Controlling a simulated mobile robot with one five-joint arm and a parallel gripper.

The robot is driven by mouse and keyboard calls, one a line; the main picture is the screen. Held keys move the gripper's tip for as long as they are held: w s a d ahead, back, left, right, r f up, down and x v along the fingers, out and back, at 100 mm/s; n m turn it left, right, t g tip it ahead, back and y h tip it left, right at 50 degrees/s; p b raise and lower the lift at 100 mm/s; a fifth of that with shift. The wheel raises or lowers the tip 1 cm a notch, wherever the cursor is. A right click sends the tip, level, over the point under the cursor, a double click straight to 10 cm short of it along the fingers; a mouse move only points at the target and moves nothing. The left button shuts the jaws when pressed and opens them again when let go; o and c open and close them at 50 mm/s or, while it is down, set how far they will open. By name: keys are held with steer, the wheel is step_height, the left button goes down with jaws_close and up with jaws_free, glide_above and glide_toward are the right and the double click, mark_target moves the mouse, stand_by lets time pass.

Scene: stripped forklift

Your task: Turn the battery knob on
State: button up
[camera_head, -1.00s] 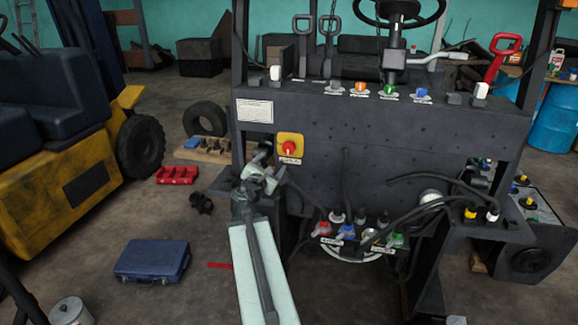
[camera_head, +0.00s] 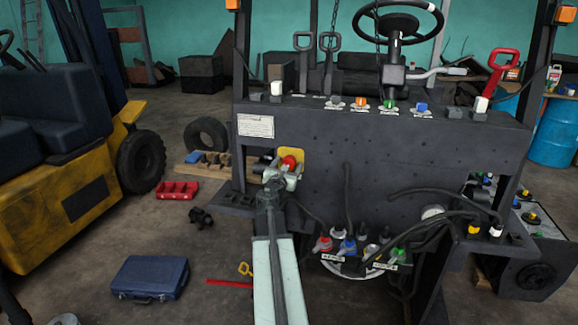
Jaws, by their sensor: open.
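The battery knob (camera_head: 289,161) is a red knob on a yellow plate (camera_head: 292,153) at the left of the dark forklift panel. Its red top shows above my gripper, and its lower part is hidden. My gripper (camera_head: 283,172) is at the knob, in front of the lower part of the plate. It is open, with its jaws beside or around the knob; I cannot tell whether they touch it.
The dark panel (camera_head: 400,140) carries several coloured switches along its top edge. Hoses and coloured connectors (camera_head: 347,245) hang below it. A blue case (camera_head: 150,277) and a red tray (camera_head: 177,190) lie on the floor at left, beside a yellow forklift (camera_head: 60,200).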

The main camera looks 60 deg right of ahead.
steer(key=c, duration=1.4)
steer(key=shift+m, duration=0.3)
steer(key=m, duration=0.2)
steer(key=shift+m, duration=0.4)
steer(key=m, duration=0.5)
steer(key=shift+a, duration=0.1)
steer(key=m, duration=0.4)
steer(key=shift+m, duration=0.4)
steer(key=m, duration=0.4)
steer(key=shift+m, duration=0.4)
